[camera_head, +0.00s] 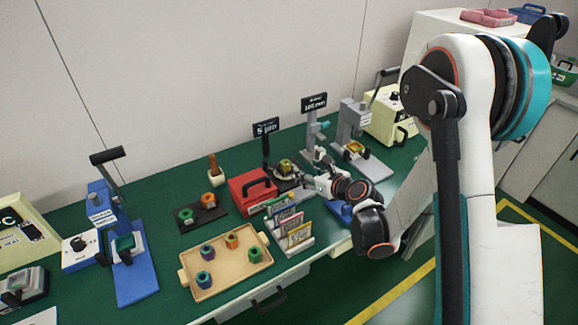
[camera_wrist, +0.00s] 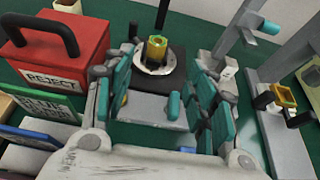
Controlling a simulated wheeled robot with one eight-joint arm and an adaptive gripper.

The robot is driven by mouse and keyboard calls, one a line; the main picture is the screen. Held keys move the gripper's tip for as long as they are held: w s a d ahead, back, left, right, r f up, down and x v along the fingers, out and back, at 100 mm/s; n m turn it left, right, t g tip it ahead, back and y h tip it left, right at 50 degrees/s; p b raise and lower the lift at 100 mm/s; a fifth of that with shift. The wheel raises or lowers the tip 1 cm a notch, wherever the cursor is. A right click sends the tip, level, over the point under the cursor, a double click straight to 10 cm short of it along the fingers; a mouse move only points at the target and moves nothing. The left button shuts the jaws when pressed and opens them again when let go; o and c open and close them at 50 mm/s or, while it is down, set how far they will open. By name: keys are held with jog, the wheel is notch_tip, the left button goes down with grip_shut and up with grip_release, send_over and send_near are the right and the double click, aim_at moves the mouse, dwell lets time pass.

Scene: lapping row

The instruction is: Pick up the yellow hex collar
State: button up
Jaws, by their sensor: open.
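A yellow hex collar (camera_wrist: 157,47) stands upright on a round silver plate on a dark block, straight ahead in the wrist view. In the head view the same collar (camera_head: 286,163) sits on the dark stand behind the red box. A second yellow piece (camera_wrist: 284,96) rests in the grey press fixture at right; it also shows in the head view (camera_head: 354,146). My gripper (camera_wrist: 160,78) is open and empty, its teal-padded fingers spread to either side, short of the collar. In the head view my gripper (camera_head: 308,178) is beside the stand, its fingers small and partly hidden.
A red reject box (camera_wrist: 58,58) is close on the left, with upright labelled cards (camera_head: 290,225) in front of it. The grey press (camera_head: 360,150) stands to the right. A tan tray (camera_head: 228,268) holds several coloured collars. A thin post rises behind the collar.

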send_near(284, 162)
jog(key=shift+w+a+f+b, duration=0.1)
jog(key=shift+w+b, duration=0.05)
jog(key=shift+w, duration=0.25)
jog(key=shift+w+a+f+b, duration=0.1)
jog(key=shift+w+b, duration=0.05)
jog(key=shift+w, duration=0.25)
jog(key=b+x, duration=0.2)
jog(key=x, duration=0.3)
jog(key=shift+s+a+f, duration=0.1)
jog(key=shift+f, duration=0.05)
jog(key=c, duration=1.1)
